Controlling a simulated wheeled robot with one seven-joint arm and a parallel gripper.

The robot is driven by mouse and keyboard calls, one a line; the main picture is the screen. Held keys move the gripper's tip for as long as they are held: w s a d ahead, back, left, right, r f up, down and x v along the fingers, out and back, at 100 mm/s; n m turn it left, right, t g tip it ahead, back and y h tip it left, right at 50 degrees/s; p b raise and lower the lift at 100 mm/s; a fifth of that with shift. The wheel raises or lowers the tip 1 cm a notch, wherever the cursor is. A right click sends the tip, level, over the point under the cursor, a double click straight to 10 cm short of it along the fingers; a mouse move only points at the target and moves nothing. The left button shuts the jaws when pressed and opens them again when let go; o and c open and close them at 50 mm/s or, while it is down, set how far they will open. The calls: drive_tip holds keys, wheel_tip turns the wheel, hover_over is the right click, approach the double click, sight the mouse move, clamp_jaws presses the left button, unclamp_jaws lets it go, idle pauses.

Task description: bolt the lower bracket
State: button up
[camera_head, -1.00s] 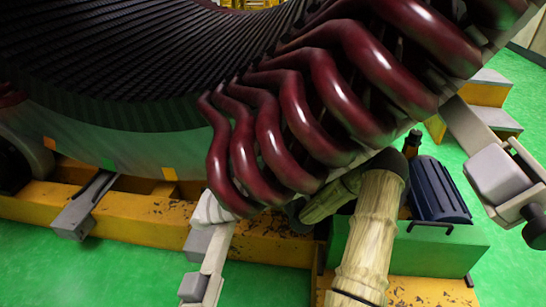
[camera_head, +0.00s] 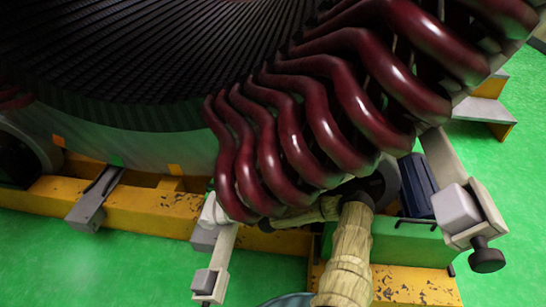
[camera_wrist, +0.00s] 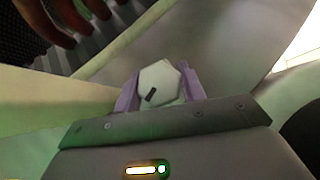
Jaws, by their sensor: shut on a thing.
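In the wrist view, my gripper (camera_wrist: 160,90) is shut on a pale hex-headed bolt (camera_wrist: 160,80), held between two purple fingers. A broad grey metal surface lies close beyond the bolt; I cannot tell whether they touch. In the head view, a pale grey bracket (camera_head: 220,250) with a block at its lower end sticks out under the dark red coils at lower centre. A similar bracket (camera_head: 445,165) with a block and a black knob is at the right. My gripper is hidden behind the coils and my arm in the head view.
The large stator (camera_head: 100,115) with dark red coils (camera_head: 340,110) hangs over my arm. A yellow frame (camera_head: 140,212) runs below it. A dark blue ribbed motor (camera_head: 415,185) stands on a green block close right of my arm. The green floor is clear at lower left.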

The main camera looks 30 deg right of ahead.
drive_tip(key=shift+f+m+g+h, duration=0.1)
drive_tip(key=shift+m+g+h, duration=0.2)
drive_tip(key=shift+m+h, duration=0.3)
drive_tip(key=o, duration=1)
drive_tip(key=shift+c, duration=0.2)
drive_tip(key=shift+n+y+b, duration=0.3)
drive_tip(key=shift+n+y, duration=0.3)
drive_tip(key=shift+n, duration=0.1)
